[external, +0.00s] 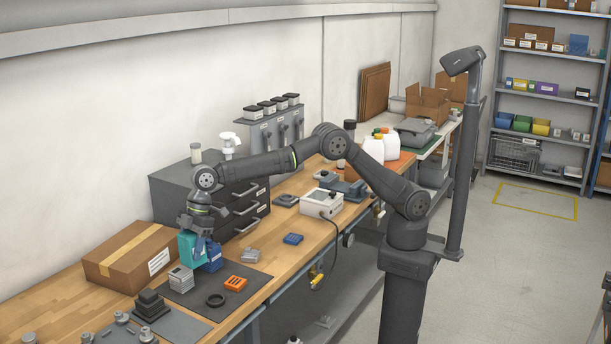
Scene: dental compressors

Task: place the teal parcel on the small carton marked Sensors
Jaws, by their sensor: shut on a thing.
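The teal parcel (187,247) is held upright in my gripper (198,236), which points down and is shut on it. The parcel is in front of the right end of a brown taped carton (128,262) with a white label. A small pale grey box (181,279) stands just below the parcel in the picture, on a dark mat. I cannot tell whether the parcel touches it. No label is readable, so I cannot tell which box is marked Sensors. A blue container (212,258) is close to the right of the parcel.
On the dark mat (217,305) lie an orange block (235,283) and a black ring (215,300). A stepped black block (151,305) stands front left. A grey drawer unit (233,205) is behind my gripper.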

